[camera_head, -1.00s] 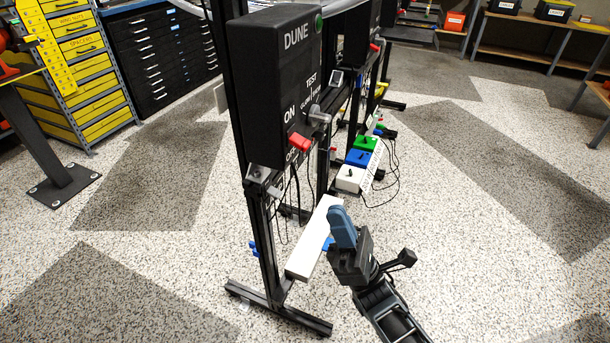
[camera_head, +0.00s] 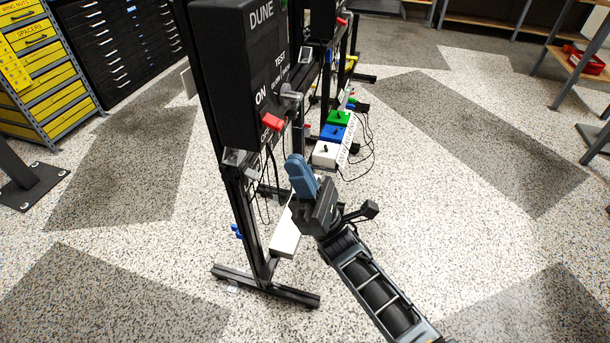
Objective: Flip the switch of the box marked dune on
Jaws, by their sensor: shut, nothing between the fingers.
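The black box marked DUNE (camera_head: 222,75) is mounted on a dark upright frame left of centre. Its red switch lever (camera_head: 272,122) sticks out of the box's right-hand face, between the ON label above and a partly covered label below. The lever sits low, beside the lower label. A grey knob (camera_head: 290,97) is just above and right of it, under the TEST label. My gripper (camera_head: 297,166) is shut and empty, its blue fingers pointing up, below and slightly right of the red lever and apart from it in the picture.
A white bar (camera_head: 285,238) lies low on the stand, partly behind my gripper. White, blue and green switch boxes (camera_head: 336,134) with cables are behind to the right. Another black box with a red lever (camera_head: 342,21) is farther back. Open floor (camera_head: 450,240) lies to the right.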

